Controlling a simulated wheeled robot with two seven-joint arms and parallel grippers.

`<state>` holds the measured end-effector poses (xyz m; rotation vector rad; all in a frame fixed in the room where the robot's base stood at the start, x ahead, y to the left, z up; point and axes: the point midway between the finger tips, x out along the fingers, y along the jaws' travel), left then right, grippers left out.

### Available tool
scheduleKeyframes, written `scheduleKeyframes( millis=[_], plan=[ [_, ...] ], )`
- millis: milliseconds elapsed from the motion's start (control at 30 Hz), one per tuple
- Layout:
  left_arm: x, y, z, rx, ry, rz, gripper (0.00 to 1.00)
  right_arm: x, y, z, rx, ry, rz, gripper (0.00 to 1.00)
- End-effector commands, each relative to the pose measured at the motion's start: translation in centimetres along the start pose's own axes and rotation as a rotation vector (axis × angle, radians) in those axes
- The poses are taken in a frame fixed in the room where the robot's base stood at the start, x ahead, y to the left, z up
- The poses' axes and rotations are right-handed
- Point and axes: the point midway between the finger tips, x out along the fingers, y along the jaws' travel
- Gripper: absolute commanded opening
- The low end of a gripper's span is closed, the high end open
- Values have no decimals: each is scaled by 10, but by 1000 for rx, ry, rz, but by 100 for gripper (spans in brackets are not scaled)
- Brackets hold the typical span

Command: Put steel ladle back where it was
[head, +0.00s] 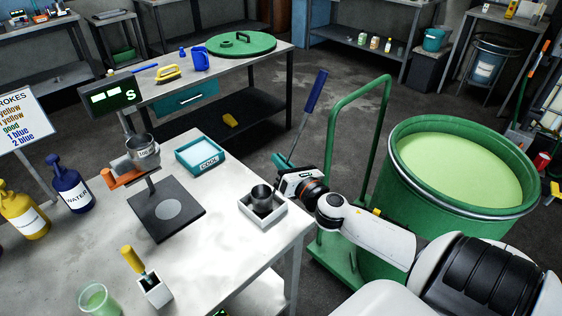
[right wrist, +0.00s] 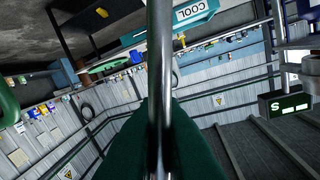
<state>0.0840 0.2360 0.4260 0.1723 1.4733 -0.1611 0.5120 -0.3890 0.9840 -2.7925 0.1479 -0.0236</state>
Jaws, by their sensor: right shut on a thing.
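The steel ladle's dark round bowl (head: 262,197) is at the small white square tray (head: 251,217) on the right corner of the light table. I cannot tell whether the bowl touches the tray floor. My right gripper (head: 279,188) is beside the bowl, on its right, and is shut on the ladle. In the right wrist view a shiny steel rod, the ladle's handle (right wrist: 160,60), runs upright through the middle, between dark green finger parts. In the head view the gripper hides most of the handle. My left gripper is not in view.
A large green drum (head: 392,170) of pale green liquid stands right, by a green trolley rail (head: 333,125). On the table are a scale (head: 160,222) with a steel cup (head: 143,152), a teal COOL tray (head: 201,167), and a white holder (head: 155,293). A blue-handled tool (head: 316,92) leans behind.

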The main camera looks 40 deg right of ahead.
Motion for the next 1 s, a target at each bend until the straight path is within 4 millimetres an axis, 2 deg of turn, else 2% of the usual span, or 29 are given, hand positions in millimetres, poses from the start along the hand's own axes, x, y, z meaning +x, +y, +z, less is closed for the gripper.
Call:
scheduleKeyframes(
  millis=[267, 867, 900, 1000],
  plan=[
    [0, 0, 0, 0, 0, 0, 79, 0, 0, -1, 1, 2, -1, 0],
    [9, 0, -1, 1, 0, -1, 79, 0, 4, 10, 1, 2, -1, 0],
    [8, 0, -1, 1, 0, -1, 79, 0, 3, 9, 1, 2, -2, 14],
    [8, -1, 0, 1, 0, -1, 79, 0, 3, 9, 0, 2, -1, 30]
  ],
)
